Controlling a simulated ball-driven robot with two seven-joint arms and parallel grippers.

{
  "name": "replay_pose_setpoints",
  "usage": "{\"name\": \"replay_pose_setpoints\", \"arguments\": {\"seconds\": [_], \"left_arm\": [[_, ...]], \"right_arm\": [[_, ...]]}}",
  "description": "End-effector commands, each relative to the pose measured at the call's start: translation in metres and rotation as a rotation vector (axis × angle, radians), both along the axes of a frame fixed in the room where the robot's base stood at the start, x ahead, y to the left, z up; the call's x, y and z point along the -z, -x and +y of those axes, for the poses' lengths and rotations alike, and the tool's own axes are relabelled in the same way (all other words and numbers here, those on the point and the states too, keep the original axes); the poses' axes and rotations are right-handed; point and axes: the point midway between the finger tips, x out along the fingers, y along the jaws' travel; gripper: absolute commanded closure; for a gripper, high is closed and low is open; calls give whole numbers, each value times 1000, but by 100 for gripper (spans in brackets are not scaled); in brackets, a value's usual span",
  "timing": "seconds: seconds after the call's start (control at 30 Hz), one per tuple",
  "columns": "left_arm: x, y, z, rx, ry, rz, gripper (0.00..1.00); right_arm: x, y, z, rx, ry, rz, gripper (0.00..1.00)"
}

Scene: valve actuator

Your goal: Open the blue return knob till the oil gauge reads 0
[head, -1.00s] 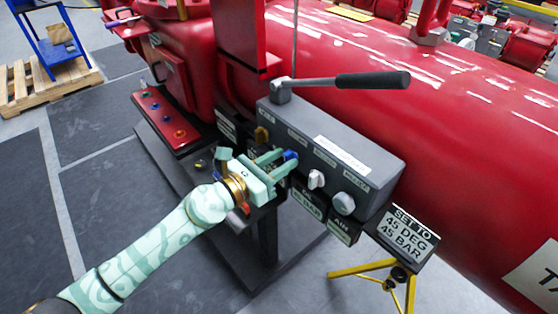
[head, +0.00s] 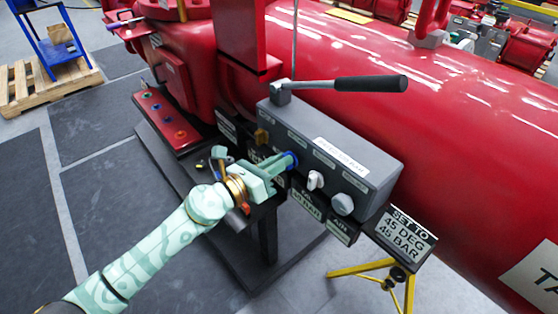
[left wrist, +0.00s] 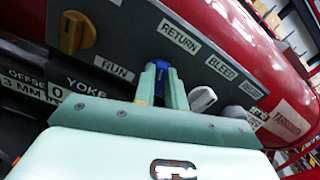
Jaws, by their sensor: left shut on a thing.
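The blue return knob (head: 290,159) sits on the front face of the grey control box (head: 378,160). In the left wrist view the blue knob (left wrist: 162,74) shows below the RETURN label (left wrist: 179,38). My left gripper (head: 284,163) is shut on the blue knob, one finger on each side of it. In the left wrist view its fingers (left wrist: 161,86) reach up to the knob. No oil gauge can be made out in either view. My right gripper is not in view.
An orange-yellow knob (head: 262,136) is left of the blue one; a white knob (head: 315,180) and a pale round knob (head: 342,204) are right. A black-handled lever (head: 370,83) extends above the box. A sign on a yellow stand (head: 406,235) stands to the right.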

Motion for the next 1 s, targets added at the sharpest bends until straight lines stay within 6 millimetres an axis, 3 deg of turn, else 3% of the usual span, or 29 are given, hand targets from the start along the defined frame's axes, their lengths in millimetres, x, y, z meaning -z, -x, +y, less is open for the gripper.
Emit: {"name": "replay_pose_setpoints", "arguments": {"seconds": [1.0], "left_arm": [[5,-6,5,-3,573,733,100]], "right_arm": [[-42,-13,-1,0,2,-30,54]]}}
